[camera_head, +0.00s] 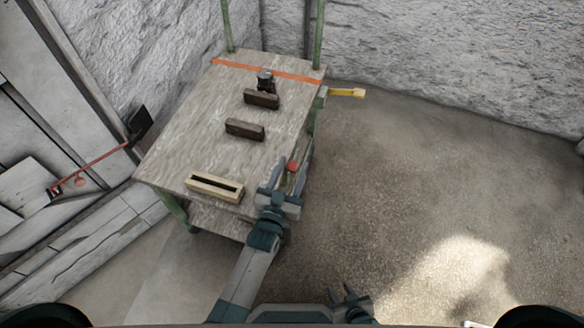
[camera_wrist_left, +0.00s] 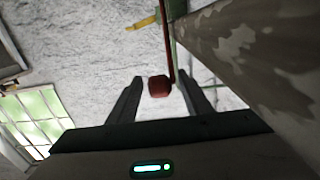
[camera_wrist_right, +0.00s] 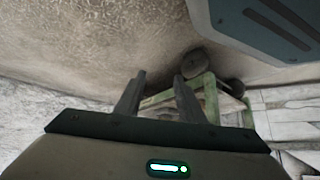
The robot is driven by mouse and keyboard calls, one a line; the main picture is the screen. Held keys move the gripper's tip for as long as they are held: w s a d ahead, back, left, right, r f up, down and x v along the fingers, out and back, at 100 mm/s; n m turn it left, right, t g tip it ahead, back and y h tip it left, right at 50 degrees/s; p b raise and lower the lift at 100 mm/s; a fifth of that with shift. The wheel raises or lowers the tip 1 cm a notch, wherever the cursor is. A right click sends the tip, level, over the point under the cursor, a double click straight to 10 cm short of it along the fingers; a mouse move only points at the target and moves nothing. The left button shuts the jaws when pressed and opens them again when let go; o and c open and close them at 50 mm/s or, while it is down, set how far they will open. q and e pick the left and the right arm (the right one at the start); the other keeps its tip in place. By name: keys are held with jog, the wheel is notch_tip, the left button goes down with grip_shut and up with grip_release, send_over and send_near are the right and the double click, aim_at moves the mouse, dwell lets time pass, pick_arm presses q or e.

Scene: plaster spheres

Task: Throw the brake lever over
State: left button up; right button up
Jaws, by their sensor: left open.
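The brake lever shows as a red knob (camera_head: 292,166) at the right edge of a wooden-topped cart (camera_head: 200,150). In the left wrist view its red knob (camera_wrist_left: 159,86) appears between my fingers, with a thin dark red rod running up from it. My left gripper (camera_head: 287,172) is open at the cart's near right side, its two fingers either side of the knob with gaps showing. I cannot tell how deep the knob sits between them. My right gripper (camera_head: 349,292) is open and empty, low in front of me, well away from the cart.
On the cart lie two dark blocks (camera_head: 245,129), a small dark object (camera_head: 265,78) and a slotted pale wooden box (camera_head: 214,187). A yellow handle (camera_head: 347,92) sticks out at the far right. A red rod (camera_head: 95,162) is at left. Floor right of the cart is clear.

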jog(key=shift+s, duration=0.15)
pick_arm(q)
grip_shut()
pick_arm(e)
jog(key=shift+s+f, duration=0.1)
jog(key=shift+s, duration=0.3)
jog(key=shift+d, duration=0.1)
